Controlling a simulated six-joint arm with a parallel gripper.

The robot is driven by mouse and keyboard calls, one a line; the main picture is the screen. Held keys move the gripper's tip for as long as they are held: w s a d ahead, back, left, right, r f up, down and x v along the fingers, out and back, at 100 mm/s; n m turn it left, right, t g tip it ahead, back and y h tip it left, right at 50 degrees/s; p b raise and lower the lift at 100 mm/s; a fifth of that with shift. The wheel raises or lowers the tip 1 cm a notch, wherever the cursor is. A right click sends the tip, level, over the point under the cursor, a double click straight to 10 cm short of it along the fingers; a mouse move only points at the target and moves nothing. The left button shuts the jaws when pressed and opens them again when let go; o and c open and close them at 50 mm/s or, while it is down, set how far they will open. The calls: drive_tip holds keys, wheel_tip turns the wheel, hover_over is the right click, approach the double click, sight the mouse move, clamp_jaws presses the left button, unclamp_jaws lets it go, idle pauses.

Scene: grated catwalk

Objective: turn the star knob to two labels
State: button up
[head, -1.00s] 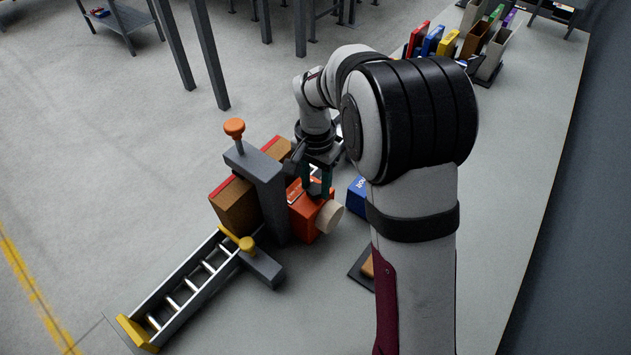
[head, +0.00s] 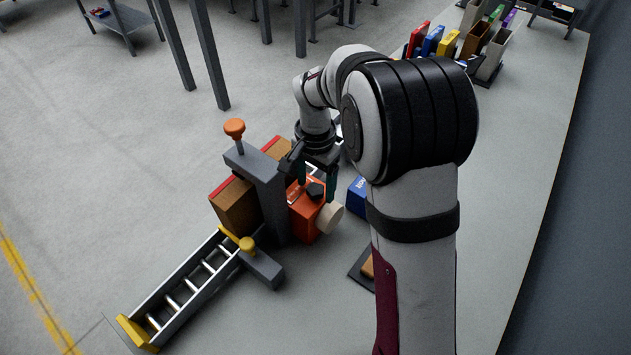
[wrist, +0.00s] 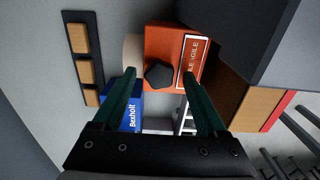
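A dark, many-sided knob (head: 315,190) sits on top of an orange box (head: 303,222). In the wrist view the knob (wrist: 158,76) lies on the orange face beside a white-bordered label (wrist: 192,62) reading partly "AGILE". My gripper (head: 317,197) is over the orange box. In the wrist view the two green fingers of my gripper (wrist: 158,73) are spread, one on each side of the knob, with visible gaps. Nothing is held. A blue box (wrist: 130,113) marked "Bexholt" is near the left finger. I cannot make out any markings around the knob.
A pale cylinder (head: 329,217) sticks out of the orange box. A grey upright with an orange knob (head: 235,128) and brown boxes (head: 236,205) stand close left. A roller ladder-like chute (head: 190,285) lies front left. Coloured binders (head: 449,42) stand at the back right.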

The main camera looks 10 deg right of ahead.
sight(316, 189)
wheel_tip(316, 189, up, 16)
idle(0.5)
drive_tip(key=shift+f, duration=0.1)
